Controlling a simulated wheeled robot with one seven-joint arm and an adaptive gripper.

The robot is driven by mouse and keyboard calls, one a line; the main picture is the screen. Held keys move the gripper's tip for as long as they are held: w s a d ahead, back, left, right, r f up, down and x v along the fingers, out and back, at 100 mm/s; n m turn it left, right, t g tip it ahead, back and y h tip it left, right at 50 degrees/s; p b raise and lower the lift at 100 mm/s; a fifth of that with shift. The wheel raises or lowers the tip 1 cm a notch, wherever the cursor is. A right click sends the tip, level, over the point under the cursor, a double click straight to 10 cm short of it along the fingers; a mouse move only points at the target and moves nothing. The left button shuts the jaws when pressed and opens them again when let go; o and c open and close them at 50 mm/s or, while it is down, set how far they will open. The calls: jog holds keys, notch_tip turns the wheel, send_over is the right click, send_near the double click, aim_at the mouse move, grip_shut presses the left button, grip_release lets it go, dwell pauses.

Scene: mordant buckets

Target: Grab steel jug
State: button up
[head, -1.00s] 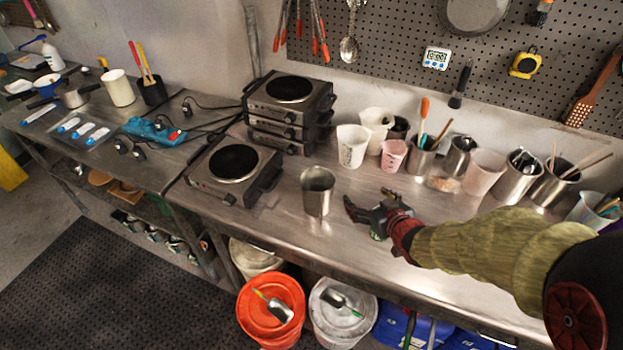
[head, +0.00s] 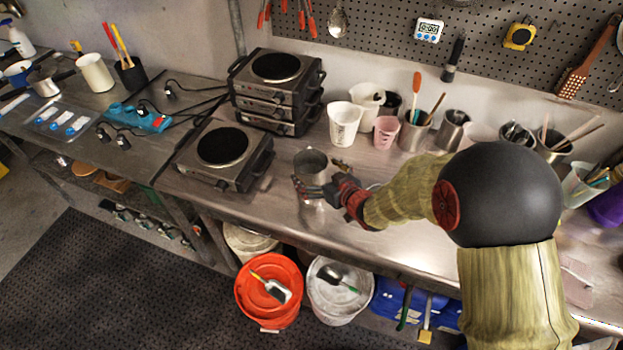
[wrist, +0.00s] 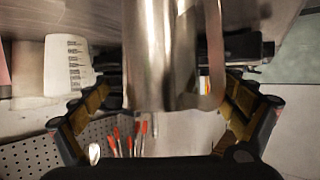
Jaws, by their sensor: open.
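The steel jug (head: 311,162) stands upright on the steel bench in the head view, near the front and right of the single hot plate. My gripper (head: 318,178) is at the jug with its fingers open, one on its near side and one by its far side. In the wrist view the jug (wrist: 160,55) fills the middle, with its handle at the right. The open fingers of my gripper (wrist: 165,100) lie either side of it with gaps showing. The near finger hides part of the jug's lower body in the head view.
A single hot plate (head: 222,155) is left of the jug, and stacked hot plates (head: 276,95) stand behind it. White cups (head: 345,124) and a pink cup (head: 386,131) are behind and right. Buckets (head: 268,290) stand below the bench's front edge.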

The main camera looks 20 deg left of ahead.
jog(key=shift+x, duration=1.15)
jog(key=c, duration=0.3)
jog(key=shift+f, duration=0.1)
jog(key=c, duration=1.7)
jog(key=shift+c, duration=0.2)
jog(key=shift+r, duration=0.25)
